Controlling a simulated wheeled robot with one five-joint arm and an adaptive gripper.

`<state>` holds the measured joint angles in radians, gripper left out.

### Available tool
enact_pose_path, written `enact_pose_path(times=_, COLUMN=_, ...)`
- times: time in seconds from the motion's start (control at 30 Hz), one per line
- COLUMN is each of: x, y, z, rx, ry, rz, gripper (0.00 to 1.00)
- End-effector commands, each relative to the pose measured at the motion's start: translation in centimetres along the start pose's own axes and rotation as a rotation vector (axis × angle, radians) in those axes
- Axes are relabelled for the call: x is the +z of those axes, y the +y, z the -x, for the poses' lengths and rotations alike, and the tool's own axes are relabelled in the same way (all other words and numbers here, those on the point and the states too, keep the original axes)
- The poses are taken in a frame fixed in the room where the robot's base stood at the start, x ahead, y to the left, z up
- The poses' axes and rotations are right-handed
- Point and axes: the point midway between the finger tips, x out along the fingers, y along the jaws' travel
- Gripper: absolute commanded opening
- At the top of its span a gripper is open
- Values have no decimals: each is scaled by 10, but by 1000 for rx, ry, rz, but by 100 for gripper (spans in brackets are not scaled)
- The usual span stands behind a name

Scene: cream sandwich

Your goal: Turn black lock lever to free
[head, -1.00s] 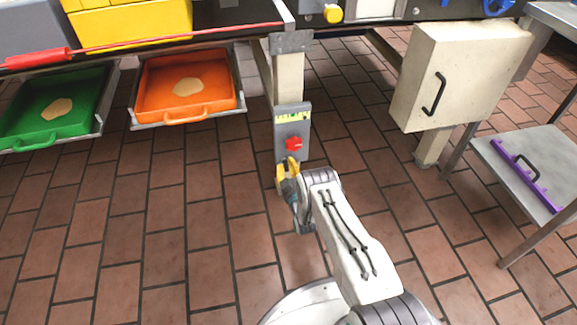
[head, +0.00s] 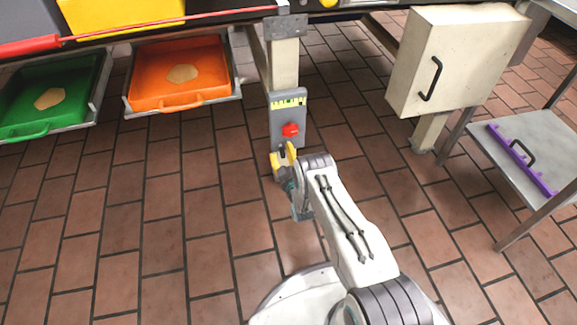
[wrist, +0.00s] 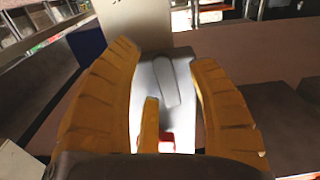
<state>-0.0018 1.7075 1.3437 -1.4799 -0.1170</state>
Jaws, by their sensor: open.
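A grey panel (head: 287,103) with a yellow-green marked strip and a red knob (head: 290,130) is fixed to the post under the counter. My gripper (head: 284,158), with yellow fingers, is open just below the red knob in the head view and hides the panel's lower end. In the wrist view my gripper (wrist: 165,95) has its fingers spread around a pale plate bearing an oblong grey shape (wrist: 168,80). A red part (wrist: 167,142) shows low between the fingers. I cannot make out a black lock lever, or whether any finger touches the panel.
An orange tray (head: 205,98) and a green tray (head: 78,115), each holding a pale piece, hang under the counter at left. A cream cabinet (head: 465,60) with a black handle is at right. A side table (head: 545,140) carries a purple bar (head: 515,158). Tiled floor is clear.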

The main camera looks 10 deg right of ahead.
Motion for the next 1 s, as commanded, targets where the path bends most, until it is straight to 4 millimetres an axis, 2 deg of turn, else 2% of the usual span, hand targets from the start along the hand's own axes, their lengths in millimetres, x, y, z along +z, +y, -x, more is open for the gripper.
enact_pose_path(times=0.17, x=1, y=0, z=17, rx=0, ry=-4, rz=0, gripper=53)
enact_pose_path(times=0.7, x=1, y=0, z=94, rx=-1, ry=-4, rz=0, gripper=53)
enact_pose_path(times=1.0, x=0, y=0, z=114, rx=0, ry=-3, rz=0, gripper=53)
